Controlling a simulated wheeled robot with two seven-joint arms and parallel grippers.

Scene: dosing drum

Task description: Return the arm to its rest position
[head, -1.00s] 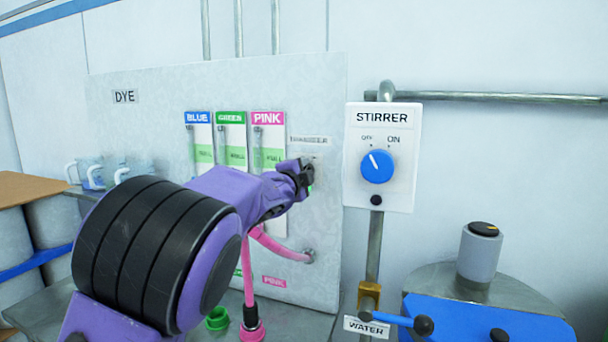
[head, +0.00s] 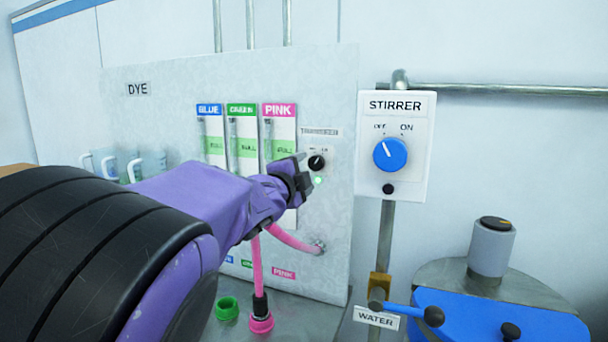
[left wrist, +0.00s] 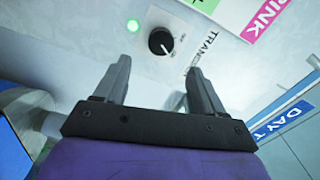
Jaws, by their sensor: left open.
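My left gripper (head: 300,179) is in front of the dye panel (head: 130,110), just below and left of the black transfer knob (head: 317,162). In the left wrist view its two fingers (left wrist: 158,85) are apart with nothing between them. The transfer knob (left wrist: 161,41) shows beyond the fingertips, apart from them. A green light (left wrist: 133,26) is lit beside the knob. My purple left arm with its black ribbed joint fills the lower left of the head view. My right gripper is not in view.
A stirrer box (head: 394,146) with a blue knob is right of the panel. Below it are a water valve lever (head: 405,313) and a blue-topped drum (head: 500,320). A pink hose (head: 258,270) hangs below the gripper. Cups (head: 150,165) stand at left.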

